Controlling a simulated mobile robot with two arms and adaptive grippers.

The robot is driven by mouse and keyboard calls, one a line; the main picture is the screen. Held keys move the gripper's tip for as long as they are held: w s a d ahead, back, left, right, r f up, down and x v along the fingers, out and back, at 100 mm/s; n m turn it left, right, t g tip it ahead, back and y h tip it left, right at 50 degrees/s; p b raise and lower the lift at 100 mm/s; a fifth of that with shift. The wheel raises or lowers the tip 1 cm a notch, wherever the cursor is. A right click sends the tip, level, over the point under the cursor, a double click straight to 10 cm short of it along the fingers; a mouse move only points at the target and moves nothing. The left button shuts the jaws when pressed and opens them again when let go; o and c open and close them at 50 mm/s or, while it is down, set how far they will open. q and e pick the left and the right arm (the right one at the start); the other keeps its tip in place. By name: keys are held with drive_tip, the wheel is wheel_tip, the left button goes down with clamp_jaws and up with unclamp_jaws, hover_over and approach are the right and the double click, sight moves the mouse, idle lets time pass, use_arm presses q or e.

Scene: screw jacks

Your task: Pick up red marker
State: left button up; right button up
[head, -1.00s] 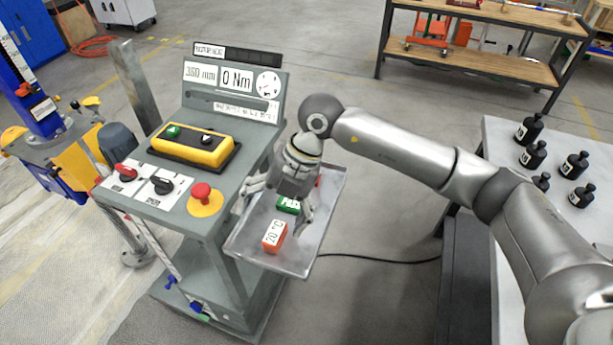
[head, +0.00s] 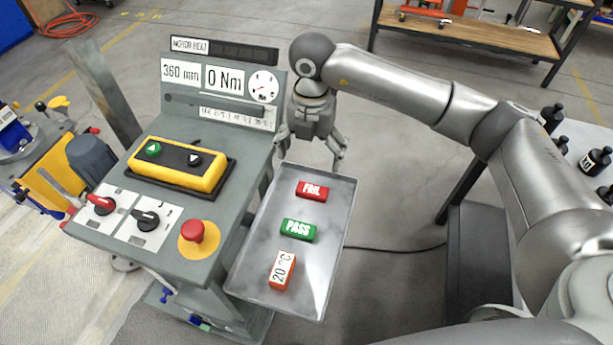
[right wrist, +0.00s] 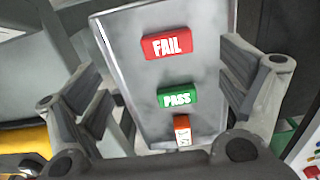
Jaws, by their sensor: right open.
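The red marker, labelled FAIL (head: 312,190), lies flat on the grey metal tray (head: 335,225), at its far end. It also shows in the right wrist view (right wrist: 166,44). My right gripper (head: 309,158) is open and empty, above the tray's far edge in the head view, just beyond the red marker and apart from it. In the right wrist view, its two fingers stand wide apart on either side of the tray, with the red marker between and ahead of them. My left gripper is not in view.
A green PASS marker (head: 299,230) and an orange 20 °C block (head: 282,270) lie nearer on the tray. The test console (head: 225,200) with switches and a red button (head: 192,231) stands left. Black bottles (head: 595,160) stand at right.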

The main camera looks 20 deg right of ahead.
drive_tip(key=p, duration=0.1)
hover_over(313, 186)
drive_tip(key=f, duration=0.4)
drive_tip(key=shift+s+a, duration=0.2)
drive_tip(key=shift+s, duration=0.1)
drive_tip(key=shift+w+f, duration=0.1)
drive_tip(key=shift+f, duration=0.25)
drive_tip(key=f+p, duration=0.1)
drive_tip(key=f, duration=0.1)
drive_tip(key=f+p, duration=0.1)
drive_tip(key=f, duration=0.2)
drive_tip(key=shift+w+d, duration=0.1)
drive_tip(key=shift+d, duration=0.1)
drive_tip(key=shift+f, duration=0.1)
drive_tip(key=shift+c, duration=0.3)
drive_tip(key=c, duration=0.5)
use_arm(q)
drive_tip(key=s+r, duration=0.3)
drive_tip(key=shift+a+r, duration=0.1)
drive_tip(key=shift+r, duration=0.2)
use_arm(e)
drive_tip(key=c, duration=0.6)
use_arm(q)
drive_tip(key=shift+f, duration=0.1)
use_arm(e)
drive_tip(key=shift+o, duration=0.2)
